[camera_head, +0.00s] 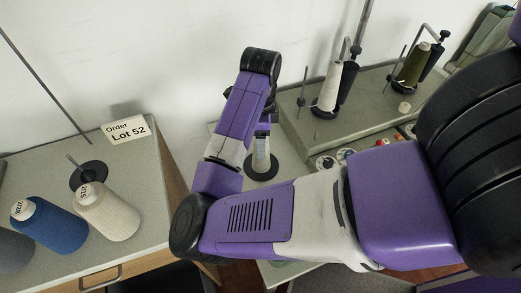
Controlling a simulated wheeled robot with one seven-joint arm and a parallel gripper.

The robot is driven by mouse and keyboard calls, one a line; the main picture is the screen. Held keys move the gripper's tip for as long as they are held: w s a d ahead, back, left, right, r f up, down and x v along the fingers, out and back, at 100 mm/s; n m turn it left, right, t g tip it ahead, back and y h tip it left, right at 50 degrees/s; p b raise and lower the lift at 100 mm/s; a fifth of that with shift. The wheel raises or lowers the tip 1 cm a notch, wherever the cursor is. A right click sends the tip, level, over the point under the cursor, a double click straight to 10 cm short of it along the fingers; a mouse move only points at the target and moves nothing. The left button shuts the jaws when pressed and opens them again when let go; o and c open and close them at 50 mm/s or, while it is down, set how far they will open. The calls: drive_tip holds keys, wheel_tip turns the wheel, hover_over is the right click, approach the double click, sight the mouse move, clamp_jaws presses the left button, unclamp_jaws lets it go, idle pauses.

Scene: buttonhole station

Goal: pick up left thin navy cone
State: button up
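Two slim dark cones stand on the raised grey stand at the back right. The left dark cone (349,81) is behind a white cone (328,88); the right dark cone (434,62) is behind an olive cone (412,68). They look near black, so I cannot tell for sure that they are navy. My gripper (262,138) points down left of the stand, mostly hidden by my forearm. It is well apart from the dark cones, above or beside a black disc (260,187) with a pale upright piece. Its fingers cannot be made out.
Thin metal rods rise from the stand (300,125).

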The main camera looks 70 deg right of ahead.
drive_tip(key=shift+f, duration=0.8)
drive_tip(key=c, duration=1.4)
drive_tip(key=shift+r, duration=0.15)
wheel_tip(320, 180, up, 20)
drive_tip(key=shift+f+p, duration=0.1)
drive_tip(key=shift+p, duration=0.55)
drive_tip(key=shift+c, duration=0.2)
drive_tip(key=shift+s, duration=0.15)
